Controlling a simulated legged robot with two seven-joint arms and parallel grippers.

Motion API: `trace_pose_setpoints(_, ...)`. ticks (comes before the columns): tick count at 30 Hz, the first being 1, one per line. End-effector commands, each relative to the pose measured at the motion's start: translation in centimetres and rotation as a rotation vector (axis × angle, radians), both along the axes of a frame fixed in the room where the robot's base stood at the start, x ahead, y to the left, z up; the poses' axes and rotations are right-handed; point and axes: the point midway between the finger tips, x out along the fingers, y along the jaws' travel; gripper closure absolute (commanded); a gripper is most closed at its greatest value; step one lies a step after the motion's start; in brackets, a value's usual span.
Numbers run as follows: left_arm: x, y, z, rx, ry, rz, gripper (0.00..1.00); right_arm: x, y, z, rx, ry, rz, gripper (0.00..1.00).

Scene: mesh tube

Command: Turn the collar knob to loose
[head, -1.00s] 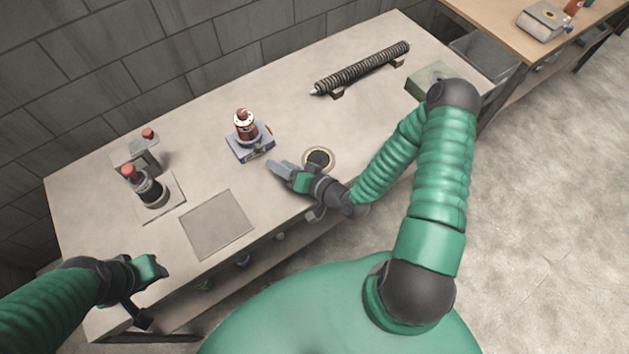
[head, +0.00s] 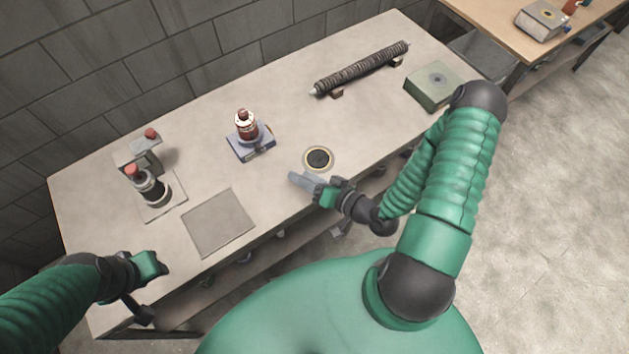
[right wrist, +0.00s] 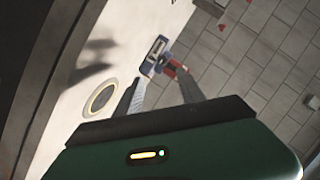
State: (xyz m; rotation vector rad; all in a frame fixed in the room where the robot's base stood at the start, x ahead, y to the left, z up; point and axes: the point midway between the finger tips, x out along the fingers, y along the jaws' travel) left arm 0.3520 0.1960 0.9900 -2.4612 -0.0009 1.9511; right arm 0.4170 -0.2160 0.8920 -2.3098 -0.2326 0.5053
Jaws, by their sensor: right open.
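A red and white collar-like piece (head: 246,125) stands upright on a blue base (head: 252,146) near the middle of the bench; I cannot tell its knob's setting. In the right wrist view the blue base (right wrist: 154,52) and the red piece (right wrist: 178,70) lie beyond my fingertips. A dark ribbed tube (head: 362,68) lies on two small rests at the back right. My right gripper (head: 303,181) is open and empty, apart from the base, over the bench's front part; its parted fingers show in the right wrist view (right wrist: 160,94). My left gripper (head: 155,266) is at the front left, its jaws unclear.
A dark round disc with a pale ring (head: 318,158) lies just beyond my right gripper. A red-topped dark device (head: 152,190) stands at the left beside a flat grey plate (head: 217,222). A green block (head: 437,82) is at the right. A wall (head: 110,60) stands behind the bench.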

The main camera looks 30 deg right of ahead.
Motion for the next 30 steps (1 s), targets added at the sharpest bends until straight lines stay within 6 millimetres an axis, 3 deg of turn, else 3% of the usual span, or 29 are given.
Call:
trace_pose_setpoints(12,0.0,0.0,1.7,0.0,0.0,0.0,0.64,-3.0,-1.0,1.1,0.0,0.001,-0.001,0.54)
trace_pose_setpoints(30,0.0,0.0,1.8,0.0,0.0,0.0,0.64,-3.2,-1.0,1.0,0.0,0.0,0.0,0.54)
